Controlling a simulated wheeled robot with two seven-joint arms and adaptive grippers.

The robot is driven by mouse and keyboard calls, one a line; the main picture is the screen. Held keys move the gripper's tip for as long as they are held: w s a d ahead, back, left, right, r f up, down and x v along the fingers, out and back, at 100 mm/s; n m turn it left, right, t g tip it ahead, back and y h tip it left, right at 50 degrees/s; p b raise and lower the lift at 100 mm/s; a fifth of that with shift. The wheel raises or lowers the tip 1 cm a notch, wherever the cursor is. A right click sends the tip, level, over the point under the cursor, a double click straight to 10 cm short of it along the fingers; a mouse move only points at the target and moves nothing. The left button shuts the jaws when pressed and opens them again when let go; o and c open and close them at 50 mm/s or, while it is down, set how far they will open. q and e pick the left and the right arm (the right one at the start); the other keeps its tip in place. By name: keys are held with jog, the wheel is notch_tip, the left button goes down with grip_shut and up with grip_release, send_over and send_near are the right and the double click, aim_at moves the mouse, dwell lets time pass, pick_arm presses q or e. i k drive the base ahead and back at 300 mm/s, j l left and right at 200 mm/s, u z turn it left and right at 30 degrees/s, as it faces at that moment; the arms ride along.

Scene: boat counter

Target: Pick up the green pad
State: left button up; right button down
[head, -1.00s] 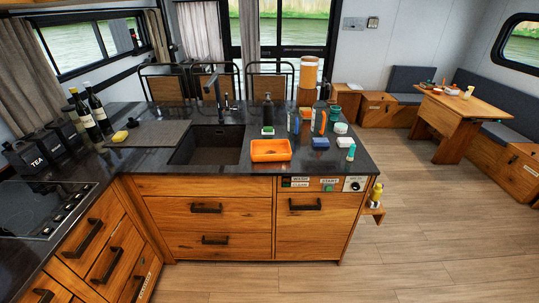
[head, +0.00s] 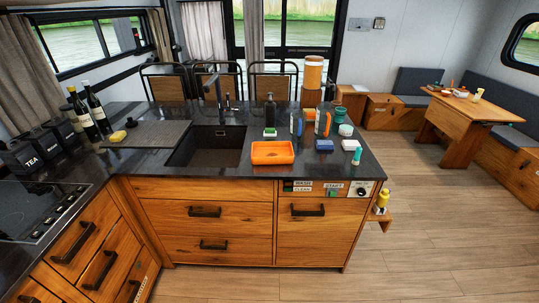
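A small green and white pad (head: 270,132) lies on the dark counter in the head view, in front of a dark pump bottle and behind the orange tray (head: 272,152). It is small in the picture; its green part is on top. Neither of my grippers shows in the view, so I cannot tell whether they are open or shut.
A blue sponge (head: 324,146), several bottles, a white tub (head: 345,130) and a teal-capped bottle (head: 357,157) stand right of the tray. The sink (head: 205,148) is left of it. Floor at right is clear.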

aim_at(268, 133)
jog(key=i+l+u, duration=0.35)
jog(key=i+l, duration=0.25)
jog(key=i, duration=0.15)
jog(key=i+l+u, duration=0.35)
jog(key=i+l, duration=0.3)
jog(key=l, duration=0.15)
